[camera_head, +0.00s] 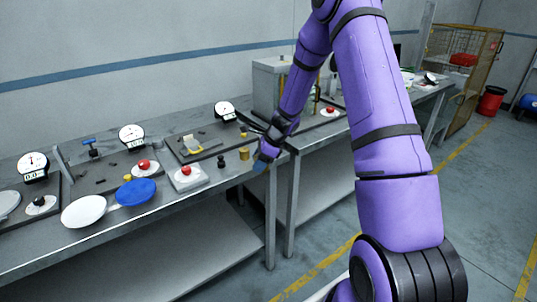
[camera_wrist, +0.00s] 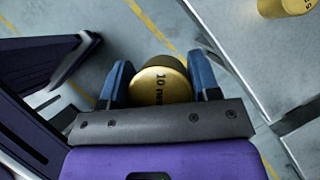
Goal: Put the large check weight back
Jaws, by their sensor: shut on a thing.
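A brass cylindrical weight (camera_wrist: 160,86) marked "10 N…" is between the blue fingers of my gripper (camera_wrist: 160,84) in the wrist view. My gripper is shut on it, and the floor shows behind it. In the head view my gripper (camera_head: 262,164) is at the bench's front edge, and the held weight is hidden there. Another brass cylinder (camera_head: 244,153) stands on the bench just left of my gripper. It also shows at the top right of the wrist view (camera_wrist: 286,6), apart from my fingers. Its mark is cut off.
The bench (camera_head: 215,180) bears a small black weight (camera_head: 221,162), a pad with a red button (camera_head: 188,178), several dial gauges (camera_head: 131,135) and white and blue discs (camera_head: 136,191). A second bench (camera_head: 330,130) adjoins at right. Floor lies open in front.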

